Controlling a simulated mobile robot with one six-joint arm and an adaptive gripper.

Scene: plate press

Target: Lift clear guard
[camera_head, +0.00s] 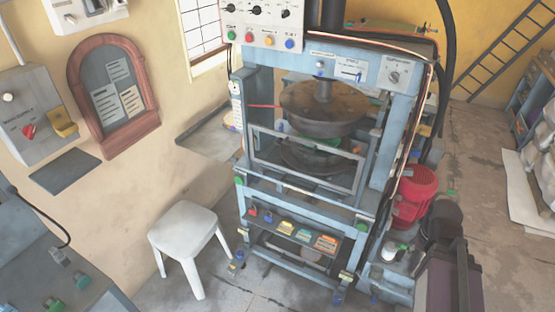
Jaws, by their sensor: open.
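The clear guard (301,181) is a see-through panel in a grey rectangular frame on the front of the blue-grey plate press (376,201). Its frame stands across the press opening, below and partly in front of the round brown upper plate (322,118). The guard's lower rail lies just above the press's front crossbeam. The lower plate area (315,158) shows through the guard. I cannot tell whether the guard has a separate handle. My gripper is not seen in this view.
A white stool (187,230) stands left of the press. A control box (260,22) sits above it. A red container (414,190) and dark objects stand close to its right side. Small coloured items lie on the shelf below the guard. Bare floor shows near the stool.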

